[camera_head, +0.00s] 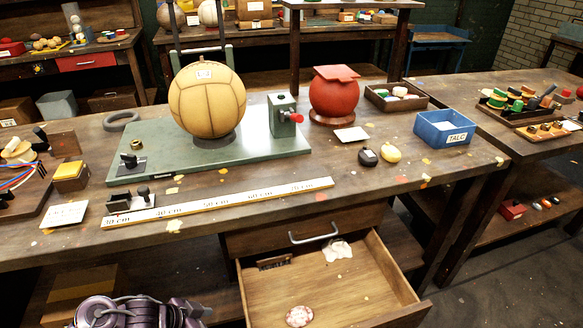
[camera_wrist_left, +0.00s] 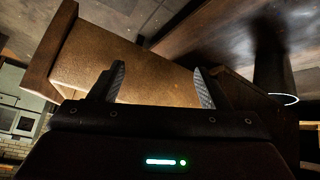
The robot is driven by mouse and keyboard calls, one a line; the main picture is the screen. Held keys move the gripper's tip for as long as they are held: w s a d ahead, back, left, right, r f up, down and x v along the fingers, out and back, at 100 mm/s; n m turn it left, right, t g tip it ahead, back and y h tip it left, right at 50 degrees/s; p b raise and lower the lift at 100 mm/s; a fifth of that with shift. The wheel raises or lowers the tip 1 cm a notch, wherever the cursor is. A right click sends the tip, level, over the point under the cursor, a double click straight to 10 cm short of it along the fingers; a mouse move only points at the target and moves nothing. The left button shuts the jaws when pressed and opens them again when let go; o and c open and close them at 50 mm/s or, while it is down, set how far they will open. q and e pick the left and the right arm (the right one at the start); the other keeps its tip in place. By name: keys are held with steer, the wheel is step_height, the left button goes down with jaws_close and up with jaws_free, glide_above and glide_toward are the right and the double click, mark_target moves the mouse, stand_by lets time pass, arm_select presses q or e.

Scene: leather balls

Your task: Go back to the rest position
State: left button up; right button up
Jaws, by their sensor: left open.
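My left gripper (camera_wrist_left: 158,84) shows in the left wrist view with its two fingers apart and nothing between them. A brown wooden box-like piece (camera_wrist_left: 130,62) lies beyond the fingers; I cannot tell whether it touches them. In the head view, part of my left arm (camera_head: 135,313) shows at the bottom left, in front of the workbench, and its fingertips are out of view. My right gripper is in neither view.
The workbench (camera_head: 300,195) carries a tan leather ball (camera_head: 207,100) on a green base, a red ball (camera_head: 333,97), a long ruler (camera_head: 225,203) and a blue tray (camera_head: 445,130). An open drawer (camera_head: 365,285) juts out below, holding a few small items.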

arm_select(q)
steer(key=s+a+f+n+y+p, duration=0.25)
steer(key=s+f, duration=0.25)
steer(key=f, duration=0.6)
steer(key=s+a+f+n+y+p, duration=0.1)
steer(key=s+a+f+n+p, duration=0.3)
steer(key=f, duration=0.6)
steer(key=s+d+f+g+y, duration=0.1)
steer(key=s+f, duration=0.3)
steer(key=s, duration=0.7)
steer(key=s+d+f+g+y, duration=0.1)
steer(key=s+f, duration=0.4)
steer(key=s, duration=0.7)
steer(key=shift+s+d+f+g+y+b, duration=0.2)
steer(key=shift+d+g+y+b, duration=0.1)
steer(key=shift+g+y, duration=0.3)
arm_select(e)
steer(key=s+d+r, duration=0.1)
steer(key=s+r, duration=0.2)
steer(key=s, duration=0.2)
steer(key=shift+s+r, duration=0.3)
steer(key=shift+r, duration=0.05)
